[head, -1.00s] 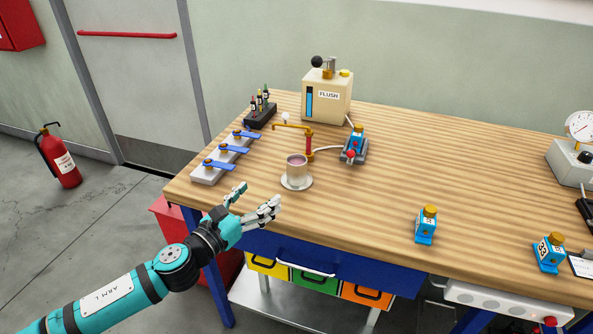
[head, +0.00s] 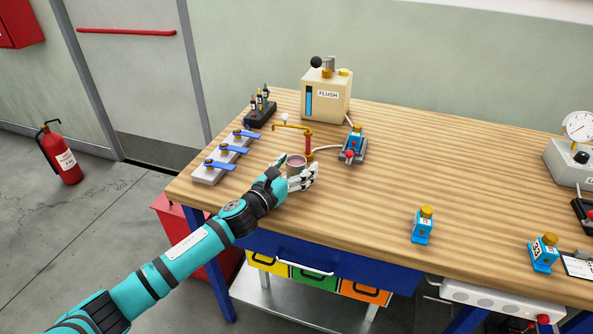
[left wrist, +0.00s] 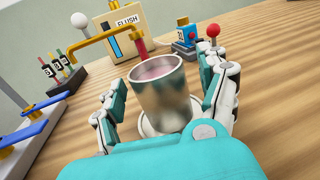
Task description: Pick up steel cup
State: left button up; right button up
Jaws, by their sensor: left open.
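In the left wrist view the cup (left wrist: 163,95) stands on a pale round saucer (left wrist: 147,127). My left gripper (head: 297,176) is open around the cup, with one finger on each side. In the left wrist view the left gripper (left wrist: 163,92) shows gaps between both fingers and the cup. In the head view the gripper hides the cup's lower part and the saucer. My right gripper is not in view.
The brass tap (head: 308,140) stands just behind the cup. A blue bottle in a holder (head: 354,145) is at its right, and a rack with blue levers (head: 220,162) at its left. The FLUSH tank (head: 326,95) stands behind. The wooden bench (head: 440,160) is clear on the right middle.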

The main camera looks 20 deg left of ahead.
pick_arm(q)
jog(key=shift+w+d, duration=0.1)
jog(key=shift+w, duration=0.2)
jog(key=shift+s, duration=0.1)
jog(key=shift+c, duration=0.5)
jog(key=c, duration=1.3)
jog(key=shift+o, duration=0.2)
jog(key=shift+r, duration=0.15)
jog(key=shift+r, duration=0.65)
notch_tip(320, 180, up, 2)
jog(key=shift+r+p, duration=0.15)
jog(key=shift+p, duration=0.25)
jog(key=a+v, duration=0.1)
jog(key=v, duration=0.3)
jog(key=b+v, duration=0.1)
jog(key=v, duration=0.4)
jog(key=a+b+v, duration=0.1)
jog(key=v, duration=0.4)
jog(key=shift+a+r, duration=0.35)
jog(key=shift+r, duration=0.05)
jog(key=shift+s+a+r+b, duration=0.2)
jog(key=shift+s+a+b, duration=0.05)
jog(key=shift+s+b, duration=0.15)
